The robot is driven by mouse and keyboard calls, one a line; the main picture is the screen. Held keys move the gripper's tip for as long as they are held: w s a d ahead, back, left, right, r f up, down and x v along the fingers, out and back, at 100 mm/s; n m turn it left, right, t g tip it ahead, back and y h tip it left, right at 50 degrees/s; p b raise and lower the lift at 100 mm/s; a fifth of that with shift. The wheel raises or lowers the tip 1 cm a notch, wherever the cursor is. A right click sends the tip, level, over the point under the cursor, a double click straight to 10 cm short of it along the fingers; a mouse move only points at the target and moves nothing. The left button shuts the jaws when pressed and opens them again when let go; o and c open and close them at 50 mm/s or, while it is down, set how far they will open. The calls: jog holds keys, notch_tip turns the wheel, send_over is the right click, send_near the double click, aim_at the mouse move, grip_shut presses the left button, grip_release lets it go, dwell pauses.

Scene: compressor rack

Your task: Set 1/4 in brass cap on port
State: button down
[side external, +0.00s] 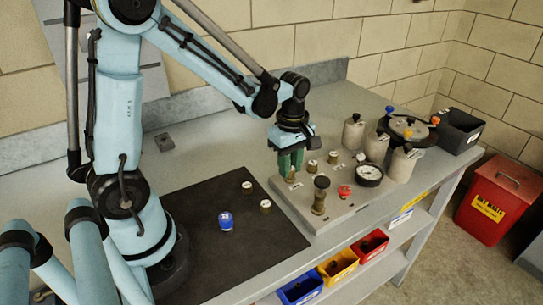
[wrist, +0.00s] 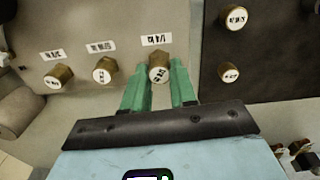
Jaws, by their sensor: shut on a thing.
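My gripper (side external: 291,168) points down at the left end of the grey port plate (side external: 345,212). Its green fingers are closed around a brass cap (wrist: 158,70) with a white marked top, beside a label that appears to read 1/4. The cap also shows just below the fingertips in the side view (side external: 291,178). Whether it sits fully on its port is hidden. Two more brass fittings with white tops, the middle one (wrist: 105,70) and the far one (wrist: 58,76), stand in the same row, each by its own label.
Two loose brass caps (side external: 247,187) (side external: 265,206) and a blue cap (side external: 225,222) are on the black mat (side external: 205,252). A brass fitting with a dark knob (side external: 319,195), a red knob (side external: 345,191) and a gauge (side external: 369,174) stand close by. Grey cylinders (side external: 353,133) are behind.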

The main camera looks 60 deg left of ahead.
jog(key=shift+f, duration=0.35)
jog(key=shift+c, duration=2.2)
grip_release()
jog(key=shift+r, duration=0.15)
jog(key=shift+r, duration=3.4)
